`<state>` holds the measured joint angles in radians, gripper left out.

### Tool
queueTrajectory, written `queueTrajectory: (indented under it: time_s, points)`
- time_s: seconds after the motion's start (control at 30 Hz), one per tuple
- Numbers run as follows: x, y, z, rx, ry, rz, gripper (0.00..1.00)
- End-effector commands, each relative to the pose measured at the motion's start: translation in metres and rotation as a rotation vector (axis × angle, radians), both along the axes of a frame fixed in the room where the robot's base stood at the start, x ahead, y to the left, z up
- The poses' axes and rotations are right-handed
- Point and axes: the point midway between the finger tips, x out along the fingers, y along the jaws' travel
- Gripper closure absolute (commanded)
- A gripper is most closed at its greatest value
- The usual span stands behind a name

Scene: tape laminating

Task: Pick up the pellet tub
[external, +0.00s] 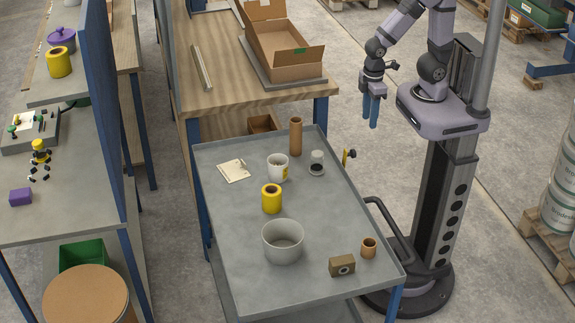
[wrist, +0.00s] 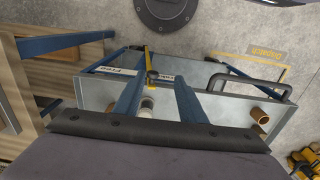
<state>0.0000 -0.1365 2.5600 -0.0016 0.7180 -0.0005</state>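A larger grey round tub (external: 283,245), which looks empty, stands nearer the front of the cart. I cannot tell for sure which is the pellet tub; the labelled one looks filled. My gripper (external: 371,112) hangs beyond the cart's right side, above and apart from everything on it.
A yellow roll (external: 271,200) stands between the tubs. A bench with an open carton (external: 285,55) stands behind.

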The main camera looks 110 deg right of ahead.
Motion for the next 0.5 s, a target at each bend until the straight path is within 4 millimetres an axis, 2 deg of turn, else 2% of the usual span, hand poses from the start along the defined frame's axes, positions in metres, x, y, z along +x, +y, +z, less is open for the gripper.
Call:
queueTrajectory:
  time_s: [0.03, 0.1, 0.13, 0.4, 0.5]
  points:
    - [0.0000, 0.0000, 0.0000, 0.000, 0.000, 0.000, 0.50]
    - [0.0000, 0.0000, 0.0000, 0.000, 0.000, 0.000, 0.33]
    - [0.0000, 0.0000, 0.0000, 0.000, 0.000, 0.000, 0.28]
    - [0.0003, 0.0002, -0.0002, 0.001, -0.001, 0.000, 0.28]
    - [0.0062, 0.0039, -0.0027, 0.010, -0.015, -0.001, 0.28]
